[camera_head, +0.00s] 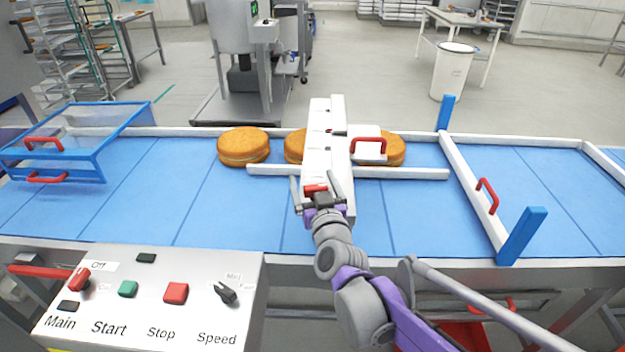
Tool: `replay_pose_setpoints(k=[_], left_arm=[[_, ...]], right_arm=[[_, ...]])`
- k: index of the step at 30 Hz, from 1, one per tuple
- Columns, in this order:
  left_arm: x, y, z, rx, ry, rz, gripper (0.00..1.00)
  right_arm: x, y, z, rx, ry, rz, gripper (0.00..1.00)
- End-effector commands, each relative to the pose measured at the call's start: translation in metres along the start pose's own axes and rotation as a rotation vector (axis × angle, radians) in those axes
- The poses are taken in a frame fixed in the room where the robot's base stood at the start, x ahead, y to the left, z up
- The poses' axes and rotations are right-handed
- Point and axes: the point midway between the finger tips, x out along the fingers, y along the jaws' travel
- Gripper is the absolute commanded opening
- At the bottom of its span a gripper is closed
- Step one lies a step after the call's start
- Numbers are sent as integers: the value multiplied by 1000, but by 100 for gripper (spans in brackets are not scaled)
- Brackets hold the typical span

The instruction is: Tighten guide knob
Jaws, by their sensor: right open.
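The guide knob (315,190) is a small red piece on the near part of a white bracket (326,130) that reaches across the conveyor. My right gripper (312,181) is at the knob, its two fingers open on either side of it, with a visible gap. I cannot tell whether either finger touches the knob. The gripper's body covers the knob's near side. The bracket stands over a white guide rail (405,173) that runs along the blue belt (190,190). My left gripper is not in view.
Round filled cakes (243,148) sit on the belt behind the rail, partly hidden by the bracket. A gate with blue posts (522,236) and a red handle (487,196) crosses the belt at right. A control panel (150,300) is at front left, a blue-framed clear cover (80,140) at far left.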

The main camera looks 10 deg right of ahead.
Motion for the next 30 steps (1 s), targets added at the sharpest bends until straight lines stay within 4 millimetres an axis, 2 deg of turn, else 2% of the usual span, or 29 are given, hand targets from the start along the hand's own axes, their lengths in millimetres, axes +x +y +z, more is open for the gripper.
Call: replay_pose_setpoints(k=[10,11,24,25,30], left_arm=[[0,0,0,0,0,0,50],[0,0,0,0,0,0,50],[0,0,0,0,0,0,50],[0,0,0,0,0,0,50],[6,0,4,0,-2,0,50]], right_arm=[[5,0,0,1,0,0,95],[5,0,0,1,0,0,91],[4,0,0,0,0,0,12],[4,0,0,0,0,0,9],[4,-1,1,1,6,12,9]])
